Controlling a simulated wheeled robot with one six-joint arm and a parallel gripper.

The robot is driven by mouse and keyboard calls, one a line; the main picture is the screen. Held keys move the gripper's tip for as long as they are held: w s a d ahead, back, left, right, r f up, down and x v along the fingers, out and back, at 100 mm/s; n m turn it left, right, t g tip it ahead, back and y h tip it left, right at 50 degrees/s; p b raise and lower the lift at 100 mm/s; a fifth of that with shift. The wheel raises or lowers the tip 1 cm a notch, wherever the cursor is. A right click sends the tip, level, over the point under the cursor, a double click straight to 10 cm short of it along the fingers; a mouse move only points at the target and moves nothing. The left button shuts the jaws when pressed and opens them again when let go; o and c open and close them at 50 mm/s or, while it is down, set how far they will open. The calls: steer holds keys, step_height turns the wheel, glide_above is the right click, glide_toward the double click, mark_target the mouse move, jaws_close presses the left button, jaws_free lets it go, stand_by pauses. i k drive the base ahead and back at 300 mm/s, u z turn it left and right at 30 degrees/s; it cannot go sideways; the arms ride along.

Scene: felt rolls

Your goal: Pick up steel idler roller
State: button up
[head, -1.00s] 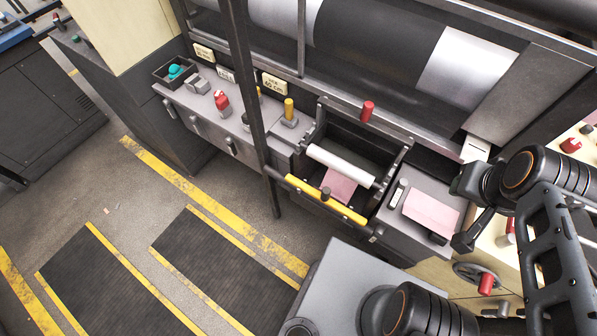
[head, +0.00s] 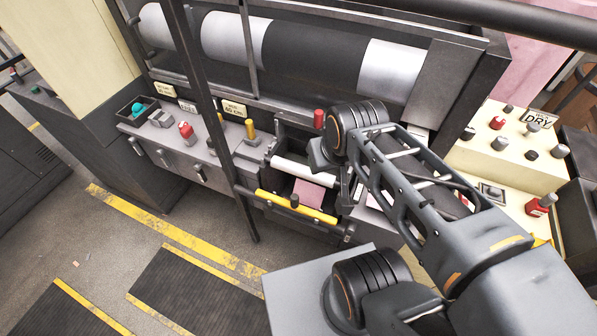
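A slim pale roller (head: 303,171), which fits the steel idler roller, lies across the open dark bay at the front of the machine, behind a yellow bar (head: 296,206). Its left end and middle show; its right end is close to my arm in the picture. A pink sheet (head: 308,194) hangs below it. My arm reaches in from the lower right, with its dark joint above and right of the roller.
A large drum (head: 311,54) with dark and silver sections sits behind the bay. A dark upright post (head: 215,120) stands left of it. A red knob (head: 319,119) rises behind the roller. A cream control panel (head: 510,150) is at right. The striped floor at left is open.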

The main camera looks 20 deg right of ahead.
mark_target(327, 180)
steer(key=u, duration=2.05)
steer(key=i, duration=2.45)
steer(key=z, duration=3.85)
steer(key=i, duration=0.5)
steer(key=z, duration=0.15)
